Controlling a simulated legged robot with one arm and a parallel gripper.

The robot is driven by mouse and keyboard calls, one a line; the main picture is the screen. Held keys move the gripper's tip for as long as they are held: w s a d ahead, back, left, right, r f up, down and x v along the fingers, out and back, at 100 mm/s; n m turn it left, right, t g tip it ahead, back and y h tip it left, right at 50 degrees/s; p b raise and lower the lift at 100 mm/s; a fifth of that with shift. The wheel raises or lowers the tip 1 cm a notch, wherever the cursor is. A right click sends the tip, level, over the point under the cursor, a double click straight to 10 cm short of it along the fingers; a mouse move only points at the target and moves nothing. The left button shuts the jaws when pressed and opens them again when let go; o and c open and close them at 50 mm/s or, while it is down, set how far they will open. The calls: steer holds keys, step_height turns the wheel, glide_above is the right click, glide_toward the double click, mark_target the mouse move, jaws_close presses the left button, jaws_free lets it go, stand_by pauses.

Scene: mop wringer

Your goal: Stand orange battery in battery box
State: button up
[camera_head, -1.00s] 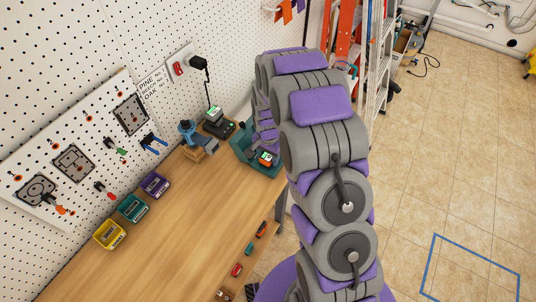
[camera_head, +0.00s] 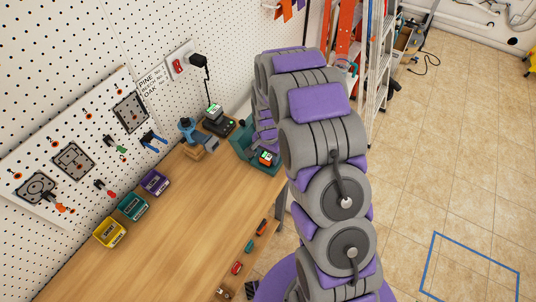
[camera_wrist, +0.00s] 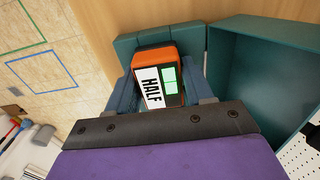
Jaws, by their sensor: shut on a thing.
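The orange battery (camera_wrist: 160,75), with a white "HALF" label and a green panel, is between the fingers of my gripper (camera_wrist: 160,92) in the wrist view. My gripper is shut on it. In the head view the battery (camera_head: 267,158) shows beside my arm at the far right end of the bench. The teal battery box (camera_wrist: 262,65) has a large open compartment to the right of the battery in the wrist view. Teal walls also show just behind the battery. I cannot tell whether its base touches the box. My arm hides part of the box in the head view.
A black charger (camera_head: 217,123) with a green-screened battery stands behind the box, next to a blue tool on a wooden block (camera_head: 197,140). Yellow (camera_head: 109,233), teal (camera_head: 133,207) and purple (camera_head: 155,184) bins line the pegboard. The bench middle is clear.

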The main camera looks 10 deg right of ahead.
mark_target(268, 154)
steer(key=o, duration=1.2)
step_height(268, 154, up, 17)
steer(key=p, duration=0.2)
steer(key=s+r+n+b, duration=0.1)
steer(key=s+r+n, duration=0.1)
steer(key=s, duration=1)
steer(key=s+r+n+g+b, duration=0.1)
steer(key=s+r+n+b, duration=0.1)
steer(key=s, duration=1)
steer(key=s+r+n+b, duration=0.1)
steer(key=s+r+n, duration=0.2)
steer(key=s, duration=0.9)
steer(key=shift+r+n+g, duration=0.4)
steer(key=shift+n, duration=0.6)
